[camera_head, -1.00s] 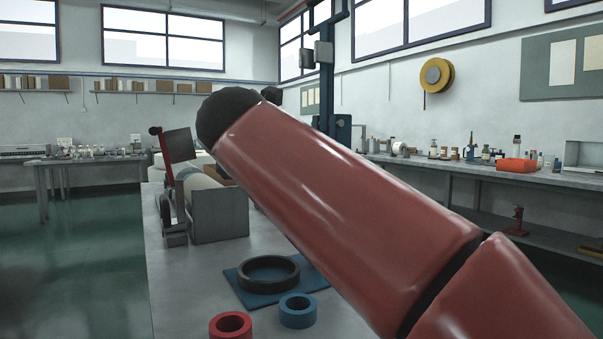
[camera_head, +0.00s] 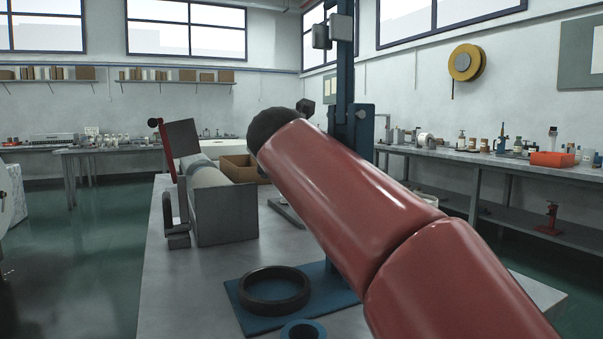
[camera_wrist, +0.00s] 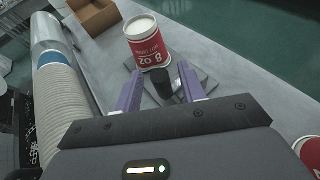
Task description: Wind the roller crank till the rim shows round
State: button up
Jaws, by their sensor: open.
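In the wrist view my gripper (camera_wrist: 160,68) is open, its two purple fingers apart. An upright dark cylindrical knob (camera_wrist: 162,86), which looks like the crank handle, stands between the fingers above flat grey plates (camera_wrist: 211,82). I cannot tell whether a finger touches it. Just beyond the fingertips is a red and white paper cup (camera_wrist: 146,40) marked 8 oz, its pale rim end facing up; the rim's roundness is too small to judge. In the head view my red arm hides the gripper, crank and cup.
The bench (camera_head: 190,300) carries a grey box (camera_head: 223,214), an open carton (camera_head: 240,169) and a blue mat (camera_head: 262,322) with a black ring (camera_head: 274,289). A blue ring (camera_head: 303,331) is near. A second cup (camera_wrist: 307,153) is cut off at the wrist view's lower right.

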jog(key=shift+w+d+f, duration=0.15)
jog(key=shift+w+f, duration=0.1)
jog(key=shift+w, duration=0.3)
grip_shut()
jog(key=shift+w+r+m+h+p, duration=0.1)
jog(key=shift+w+m+h+p, duration=0.2)
jog(key=shift+m+h+p, duration=0.5)
jog(key=shift+w+m+g+h+b, duration=0.3)
jog(key=shift+m+g+h, duration=0.3)
jog(key=shift+m+h, duration=0.25)
grip_release()
jog(key=shift+s, duration=0.1)
